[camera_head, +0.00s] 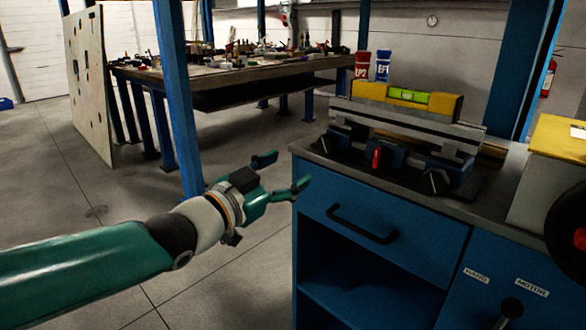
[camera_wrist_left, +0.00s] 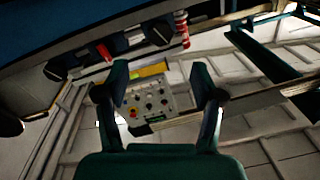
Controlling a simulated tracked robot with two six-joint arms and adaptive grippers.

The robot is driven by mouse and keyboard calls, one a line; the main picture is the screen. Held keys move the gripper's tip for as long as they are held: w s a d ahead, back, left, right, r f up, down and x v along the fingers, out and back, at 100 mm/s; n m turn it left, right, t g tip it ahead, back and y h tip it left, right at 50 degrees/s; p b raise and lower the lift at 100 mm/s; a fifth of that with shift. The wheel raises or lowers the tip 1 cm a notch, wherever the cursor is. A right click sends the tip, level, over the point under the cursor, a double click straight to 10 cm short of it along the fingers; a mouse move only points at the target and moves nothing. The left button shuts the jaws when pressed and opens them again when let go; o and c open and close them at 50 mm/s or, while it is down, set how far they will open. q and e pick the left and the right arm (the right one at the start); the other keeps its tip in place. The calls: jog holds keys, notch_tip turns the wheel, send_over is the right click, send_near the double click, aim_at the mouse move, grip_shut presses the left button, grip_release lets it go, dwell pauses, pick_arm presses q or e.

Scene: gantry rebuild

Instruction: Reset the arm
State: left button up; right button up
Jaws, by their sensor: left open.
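My left arm comes in from the left in the head view, teal with a pale wrist. My left gripper (camera_head: 284,172) is open and empty, with its two teal fingers spread apart. It hangs in the air just left of the blue cabinet (camera_head: 385,235), near the corner of its top. In the left wrist view the two fingers of the left gripper (camera_wrist_left: 161,78) stand apart with nothing held between them. Beyond them is a grey control panel (camera_wrist_left: 155,103) with several knobs and a red button. My right gripper is not in view.
A metal fixture (camera_head: 400,130) carrying a yellow block with a green level (camera_head: 409,96) stands on the cabinet. Red (camera_head: 362,66) and blue (camera_head: 383,64) containers stand behind. A blue post (camera_head: 176,95) rises behind my arm. A cluttered workbench (camera_head: 235,75) is further back.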

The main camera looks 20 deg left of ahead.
pick_arm(q)
jog(key=w+d+f+n+g, duration=0.1)
jog(key=d+f+g, duration=0.15)
jog(key=f, duration=0.95)
jog(key=d+f+n+g, duration=0.1)
jog(key=f+g, duration=0.2)
jog(key=f, duration=0.9)
jog(key=w+d+f+n+g, duration=0.1)
jog(key=d+f+g, duration=0.15)
jog(key=f, duration=0.95)
jog(key=s+d+f+n+g, duration=0.1)
jog(key=s+d+f+g, duration=0.1)
jog(key=s+f, duration=0.4)
jog(key=s+d+f+n+g, duration=0.15)
jog(key=s+f, duration=0.25)
jog(key=f, duration=0.5)
jog(key=s+d+f+n+g, duration=0.1)
jog(key=s+f+n+g, duration=0.2)
jog(key=s, duration=0.5)
jog(key=s+f+g, duration=0.3)
jog(key=s+f, duration=0.2)
jog(key=s, duration=0.3)
notch_tip(320, 180, up, 32)
jog(key=p, duration=3.1)
jog(key=shift+w+d+f+y, duration=0.15)
jog(key=shift+w+f+y, duration=0.1)
jog(key=shift+w+y, duration=0.2)
